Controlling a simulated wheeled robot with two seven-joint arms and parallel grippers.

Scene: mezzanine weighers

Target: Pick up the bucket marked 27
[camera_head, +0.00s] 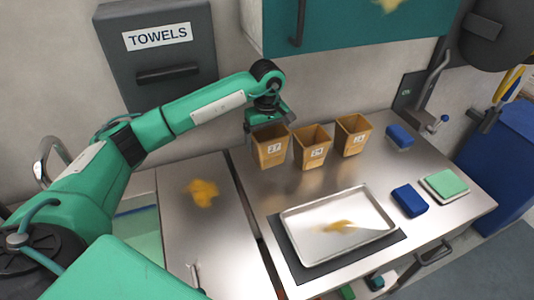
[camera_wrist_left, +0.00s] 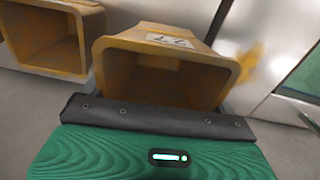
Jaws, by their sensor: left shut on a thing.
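The bucket marked 27 (camera_head: 272,150) is a tan, square-mouthed, empty-looking bucket, the leftmost of three on the steel counter. My left gripper (camera_head: 268,120) is at its back rim, shut on it. In the left wrist view the gripper's dark pad (camera_wrist_left: 155,117) lies against the near rim of that bucket (camera_wrist_left: 165,75), and its label shows on the far side. The bucket looks upright; I cannot tell whether its base is clear of the counter. My right gripper is not in view.
Two similar buckets, a middle one (camera_head: 312,148) and a right one (camera_head: 352,136), stand close by. A metal tray (camera_head: 300,250) lies in front on a dark mat. A teal cabinet (camera_head: 350,28) hangs above.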

